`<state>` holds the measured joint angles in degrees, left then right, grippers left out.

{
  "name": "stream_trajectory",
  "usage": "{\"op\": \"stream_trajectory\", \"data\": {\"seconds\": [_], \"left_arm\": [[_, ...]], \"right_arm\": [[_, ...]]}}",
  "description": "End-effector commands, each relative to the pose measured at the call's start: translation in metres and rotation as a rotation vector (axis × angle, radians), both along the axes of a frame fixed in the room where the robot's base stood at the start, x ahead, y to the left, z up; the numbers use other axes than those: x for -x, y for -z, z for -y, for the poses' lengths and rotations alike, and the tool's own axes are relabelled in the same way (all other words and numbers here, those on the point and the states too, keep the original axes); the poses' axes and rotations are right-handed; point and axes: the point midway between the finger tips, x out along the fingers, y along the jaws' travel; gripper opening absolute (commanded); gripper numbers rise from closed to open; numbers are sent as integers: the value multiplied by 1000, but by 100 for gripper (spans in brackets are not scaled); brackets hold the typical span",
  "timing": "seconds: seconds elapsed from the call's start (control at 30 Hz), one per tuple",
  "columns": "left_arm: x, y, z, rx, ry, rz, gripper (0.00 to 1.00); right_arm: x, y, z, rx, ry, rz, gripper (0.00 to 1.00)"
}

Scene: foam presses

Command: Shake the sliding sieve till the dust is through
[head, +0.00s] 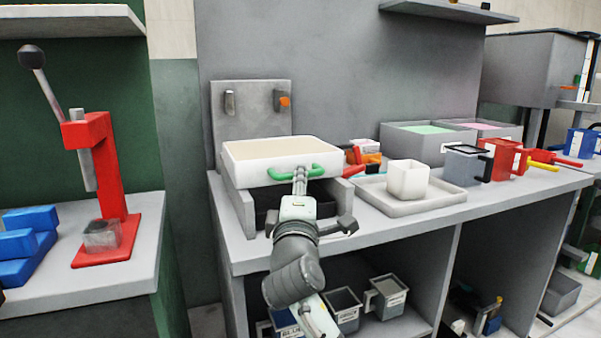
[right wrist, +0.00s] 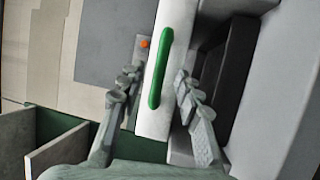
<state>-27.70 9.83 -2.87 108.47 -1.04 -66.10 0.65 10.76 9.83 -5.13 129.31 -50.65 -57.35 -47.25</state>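The sliding sieve (head: 235,168) is a white rectangular tray on a grey stand (head: 237,205), with a level bed of beige dust (head: 280,149) in it. Its green handle (head: 278,171) is on the front face; the handle also shows in the right wrist view (right wrist: 160,70). My right gripper (head: 300,178) is at the handle. In the right wrist view its fingers (right wrist: 157,88) are spread on either side of the handle, with gaps showing. A black bin (head: 265,215) is under the sieve, partly hidden by my arm. My left gripper is out of view.
A red press (head: 100,185) is on the left bench. Several bins (head: 385,296) sit on the lower shelf.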

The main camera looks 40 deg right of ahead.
Motion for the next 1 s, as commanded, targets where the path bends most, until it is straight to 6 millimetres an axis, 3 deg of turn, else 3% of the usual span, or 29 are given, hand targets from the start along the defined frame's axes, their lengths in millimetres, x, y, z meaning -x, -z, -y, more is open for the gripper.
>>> {"op": "stream_trajectory", "data": {"seconds": [0.23,0.57,0.87,1.0], "left_arm": [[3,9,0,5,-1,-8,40],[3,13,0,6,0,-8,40],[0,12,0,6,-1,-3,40],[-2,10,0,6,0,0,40]], "right_arm": [[-25,-6,19,0,0,0,34],[-30,-7,23,0,-1,1,34],[-30,-7,23,-1,-1,1,1],[-30,-7,23,-1,-1,1,0]]}}
